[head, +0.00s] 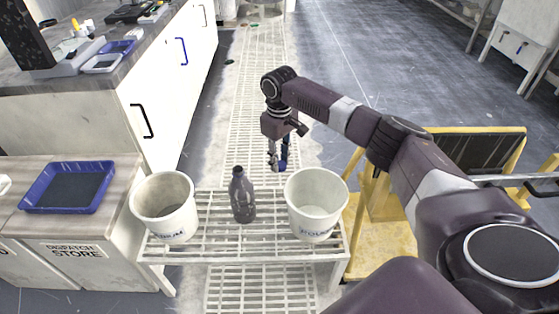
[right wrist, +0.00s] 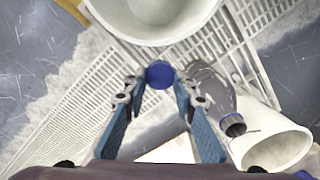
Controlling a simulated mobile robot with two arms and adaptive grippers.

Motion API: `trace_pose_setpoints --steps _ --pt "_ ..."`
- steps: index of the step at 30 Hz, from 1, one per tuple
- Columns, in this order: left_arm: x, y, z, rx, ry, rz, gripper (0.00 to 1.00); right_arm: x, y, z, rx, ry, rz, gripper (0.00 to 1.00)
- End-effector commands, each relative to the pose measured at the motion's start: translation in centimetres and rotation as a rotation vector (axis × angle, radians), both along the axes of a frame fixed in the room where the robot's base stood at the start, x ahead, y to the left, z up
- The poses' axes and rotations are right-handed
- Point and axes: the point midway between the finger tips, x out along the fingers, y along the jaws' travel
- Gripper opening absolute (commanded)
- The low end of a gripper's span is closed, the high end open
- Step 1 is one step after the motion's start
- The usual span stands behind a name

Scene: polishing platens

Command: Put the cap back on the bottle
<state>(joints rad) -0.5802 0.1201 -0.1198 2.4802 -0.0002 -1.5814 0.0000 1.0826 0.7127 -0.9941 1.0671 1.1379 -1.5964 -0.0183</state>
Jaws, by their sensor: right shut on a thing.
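A dark grey bottle (head: 242,197) stands upright on the slatted white rack (head: 270,255), between two white buckets. Its neck points up and carries no cap. In the right wrist view the bottle (right wrist: 213,88) is to the right of the fingers, with its dark mouth facing the camera. My right gripper (head: 278,165) is beyond the rack, right of the bottle and above its neck in the picture. Its fingers are shut on a blue round cap (right wrist: 159,74), which shows between the blue-padded fingertips. The cap is apart from the bottle. My left gripper is in neither view.
A white bucket (head: 164,207) stands left of the bottle and another white bucket (head: 317,203) stands right of it, close by. A blue tray (head: 68,187) lies on the left counter. A yellow cart (head: 380,235) is at the right. Grated floor extends behind the rack.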

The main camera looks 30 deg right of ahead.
Motion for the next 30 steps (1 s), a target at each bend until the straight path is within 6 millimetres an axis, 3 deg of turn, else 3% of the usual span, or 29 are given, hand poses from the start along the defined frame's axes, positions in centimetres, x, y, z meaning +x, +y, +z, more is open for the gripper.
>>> trace_pose_setpoints --steps 5,11,15,18,24,30 --pt "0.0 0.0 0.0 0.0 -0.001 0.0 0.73 0.3 1.3 1.3 0.001 -0.005 -0.007 0.16" --pt "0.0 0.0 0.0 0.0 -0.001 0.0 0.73 -0.4 7.9 7.3 -0.001 -0.011 -0.066 0.16" --pt "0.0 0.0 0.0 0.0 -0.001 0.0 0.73 -3.8 12.7 11.1 -0.003 -0.007 -0.124 0.16" --pt "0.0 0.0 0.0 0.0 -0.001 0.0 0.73 -6.8 15.0 12.7 -0.003 -0.004 -0.162 0.16" --pt "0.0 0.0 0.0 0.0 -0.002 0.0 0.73 -12.1 17.4 14.5 -0.001 -0.003 -0.224 0.16" --pt "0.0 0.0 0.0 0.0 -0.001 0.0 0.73 -14.8 18.0 15.0 -0.001 0.0 -0.257 0.16"
